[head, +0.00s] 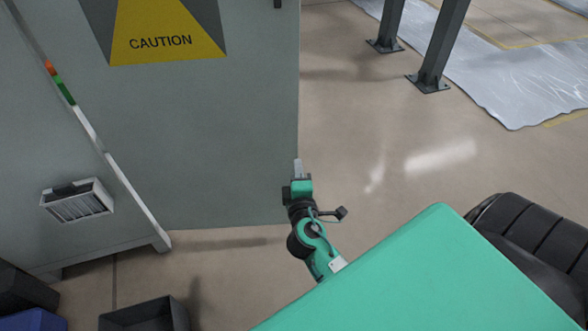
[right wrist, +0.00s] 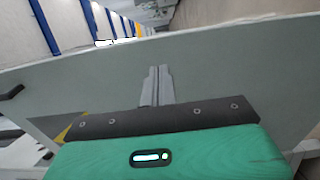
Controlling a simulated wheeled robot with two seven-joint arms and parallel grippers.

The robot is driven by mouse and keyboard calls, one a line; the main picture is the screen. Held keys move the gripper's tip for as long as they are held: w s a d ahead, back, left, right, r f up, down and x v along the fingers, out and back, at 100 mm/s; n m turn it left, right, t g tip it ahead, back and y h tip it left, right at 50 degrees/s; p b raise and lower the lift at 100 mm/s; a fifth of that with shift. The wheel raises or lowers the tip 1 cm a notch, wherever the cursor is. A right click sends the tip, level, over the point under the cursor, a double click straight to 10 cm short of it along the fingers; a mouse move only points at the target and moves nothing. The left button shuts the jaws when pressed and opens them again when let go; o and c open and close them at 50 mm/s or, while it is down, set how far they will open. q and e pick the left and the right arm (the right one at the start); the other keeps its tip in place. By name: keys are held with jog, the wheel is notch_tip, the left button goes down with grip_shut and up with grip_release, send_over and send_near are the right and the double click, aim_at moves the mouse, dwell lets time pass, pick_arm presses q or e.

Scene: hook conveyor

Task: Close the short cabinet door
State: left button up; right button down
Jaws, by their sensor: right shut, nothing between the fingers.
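The grey cabinet door (head: 215,130) stands swung out from the cabinet body (head: 50,140) in the head view. It carries a yellow and grey CAUTION sign (head: 165,35). My right gripper (head: 298,166) is shut and empty, at the lower part of the door's free right edge. In the right wrist view, its closed fingers (right wrist: 157,85) lie in front of the grey door panel (right wrist: 220,75). I cannot tell whether they touch it. My left gripper is out of view.
A vented box (head: 77,202) sticks out from the cabinet. Dark and blue bins (head: 145,315) stand on the floor at lower left. Grey posts (head: 437,50) and a plastic sheet (head: 510,85) are at upper right. The floor right of the door is clear.

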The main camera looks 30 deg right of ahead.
aim_at(294, 134)
jog(key=x, duration=1)
jog(key=shift+w+f, duration=0.1)
jog(key=shift+w, duration=0.05)
